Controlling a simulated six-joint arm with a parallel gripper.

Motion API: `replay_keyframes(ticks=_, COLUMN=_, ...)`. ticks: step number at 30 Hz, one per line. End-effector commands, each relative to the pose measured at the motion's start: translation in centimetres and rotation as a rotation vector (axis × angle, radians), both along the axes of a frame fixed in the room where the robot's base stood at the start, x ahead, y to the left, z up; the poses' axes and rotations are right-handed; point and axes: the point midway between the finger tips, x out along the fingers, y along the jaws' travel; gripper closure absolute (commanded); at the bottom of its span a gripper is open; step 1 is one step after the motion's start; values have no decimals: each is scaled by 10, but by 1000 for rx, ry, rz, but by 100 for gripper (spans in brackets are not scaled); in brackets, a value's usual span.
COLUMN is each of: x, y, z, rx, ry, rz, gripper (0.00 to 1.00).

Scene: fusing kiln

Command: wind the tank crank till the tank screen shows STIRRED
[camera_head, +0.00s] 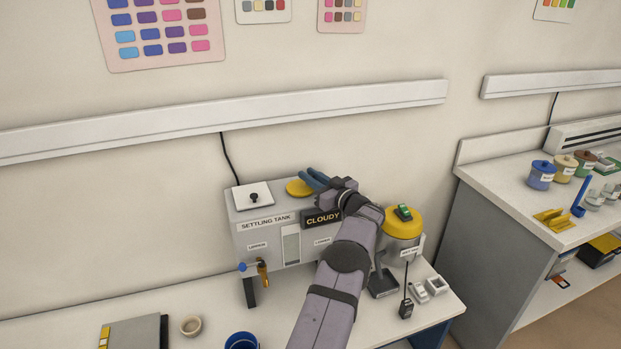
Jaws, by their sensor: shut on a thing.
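The settling tank (262,241) is a grey box on the bench against the wall. Its dark screen (322,217) reads CLOUDY in yellowish letters. A round yellow disc (297,188) on the tank top looks like part of the tank crank; its handle is hidden by my gripper. My gripper (313,176), with blue fingers, is at the disc's right edge over the tank top. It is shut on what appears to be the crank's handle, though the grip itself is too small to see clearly. My arm hides part of the tank's right front.
A white plate with a black knob (253,196) is on the tank's left top. A tap (262,272) sticks out in front. A yellow-lidded canister (403,228) stands close right of my arm. A blue cup (241,341) and a small bowl (191,325) sit on the front bench.

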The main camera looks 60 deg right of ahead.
Motion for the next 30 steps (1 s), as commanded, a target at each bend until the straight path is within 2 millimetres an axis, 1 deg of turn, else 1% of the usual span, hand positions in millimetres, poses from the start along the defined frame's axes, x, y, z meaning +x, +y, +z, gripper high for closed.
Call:
replay_keyframes(ticks=1, x=0, y=0, z=3, rx=-2, ry=-5, rz=-1, gripper=100)
replay_keyframes(ticks=7, x=0, y=0, z=3, rx=-3, ry=-4, rz=-1, gripper=100)
replay_keyframes(ticks=8, x=0, y=-1, z=3, rx=-3, ry=-4, rz=-1, gripper=78)
replay_keyframes(ticks=9, x=0, y=-1, z=3, rx=-3, ry=-4, rz=-1, gripper=68)
replay_keyframes(ticks=10, x=0, y=0, z=3, rx=-3, ry=-4, rz=-1, gripper=64)
replay_keyframes(ticks=22, x=-2, y=1, z=1, rx=-2, ry=-1, rz=-1, gripper=64)
replay_keyframes(ticks=26, x=-9, y=3, z=1, rx=-3, ry=-1, rz=-2, gripper=64)
replay_keyframes(ticks=30, x=-21, y=9, z=1, rx=-2, ry=-1, rz=-3, gripper=64)
